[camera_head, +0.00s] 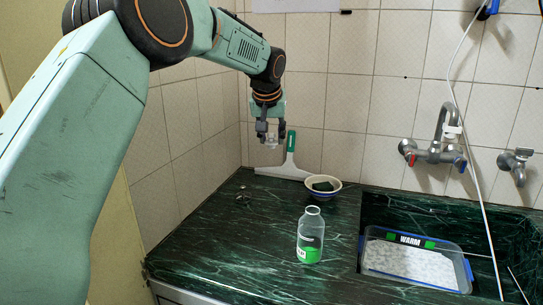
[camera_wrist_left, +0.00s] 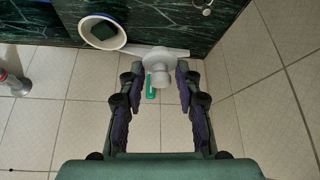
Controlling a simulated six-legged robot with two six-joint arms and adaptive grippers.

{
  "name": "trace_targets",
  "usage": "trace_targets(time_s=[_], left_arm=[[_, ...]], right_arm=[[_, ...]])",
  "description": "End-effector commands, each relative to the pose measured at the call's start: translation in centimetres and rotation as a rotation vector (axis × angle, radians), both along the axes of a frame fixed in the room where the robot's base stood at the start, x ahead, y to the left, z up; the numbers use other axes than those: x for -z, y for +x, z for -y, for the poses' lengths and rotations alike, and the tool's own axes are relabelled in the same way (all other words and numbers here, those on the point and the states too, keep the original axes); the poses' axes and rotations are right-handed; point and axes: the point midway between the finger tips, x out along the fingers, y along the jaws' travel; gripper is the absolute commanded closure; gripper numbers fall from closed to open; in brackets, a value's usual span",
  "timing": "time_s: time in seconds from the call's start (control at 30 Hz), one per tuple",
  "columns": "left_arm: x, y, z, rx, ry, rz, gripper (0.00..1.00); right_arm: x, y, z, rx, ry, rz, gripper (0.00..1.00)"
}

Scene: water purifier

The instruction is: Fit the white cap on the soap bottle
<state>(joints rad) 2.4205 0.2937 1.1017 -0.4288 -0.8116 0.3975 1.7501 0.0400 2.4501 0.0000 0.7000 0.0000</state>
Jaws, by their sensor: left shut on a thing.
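The soap bottle (camera_head: 310,240) stands upright on the dark green marble counter. It is clear, with green liquid low inside and an open neck without a cap. My left gripper (camera_head: 271,138) points down above the counter, up and left of the bottle in the head view, near the tiled wall. It is shut on the small white cap (camera_head: 271,145), well apart from the bottle. In the left wrist view the pale cap (camera_wrist_left: 163,62) sits between the fingertips, with the squeegee behind it. My right gripper is not in view.
A white squeegee with a green handle (camera_head: 291,142) leans at the back wall. Beside it is a bowl (camera_head: 323,190) with a dark green sponge. A blue-rimmed tub marked WARM (camera_head: 457,278) sits in the sink at right. A small metal item (camera_head: 243,193) lies at left.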

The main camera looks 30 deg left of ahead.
Motion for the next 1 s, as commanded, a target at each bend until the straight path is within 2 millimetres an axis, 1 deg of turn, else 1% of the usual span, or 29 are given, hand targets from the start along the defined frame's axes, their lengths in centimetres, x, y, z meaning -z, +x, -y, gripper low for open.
trace_targets(time_s=[0.03,0.1,0.2,0.43,0.6,0.67,0.8,0.87,1.0], left_arm=[[-1.5,0.0,0.0,-0.001,0.000,0.004,0.79],[-2.7,0.0,0.0,-0.002,0.000,0.002,0.79],[-4.0,0.0,0.0,0.000,0.000,0.001,0.79],[-5.9,0.0,0.1,0.000,0.000,0.000,0.79],[-7.8,0.0,1.0,0.015,0.002,-0.002,0.79],[-8.0,-0.3,1.6,0.025,0.001,-0.003,0.79],[-7.8,-1.0,3.5,0.060,0.002,-0.005,0.79],[-7.5,-1.4,4.5,0.081,0.003,-0.006,0.79],[-6.2,-2.4,7.2,0.142,0.004,-0.008,0.79]], right_arm=[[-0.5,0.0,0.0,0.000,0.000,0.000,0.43],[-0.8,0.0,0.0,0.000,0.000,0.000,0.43],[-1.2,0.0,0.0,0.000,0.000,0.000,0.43],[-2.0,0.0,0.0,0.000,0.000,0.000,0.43],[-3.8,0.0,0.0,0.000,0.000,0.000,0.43],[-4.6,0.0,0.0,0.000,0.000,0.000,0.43],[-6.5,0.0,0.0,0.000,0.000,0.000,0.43],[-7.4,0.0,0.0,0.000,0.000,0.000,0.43],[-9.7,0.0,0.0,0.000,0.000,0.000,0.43]])
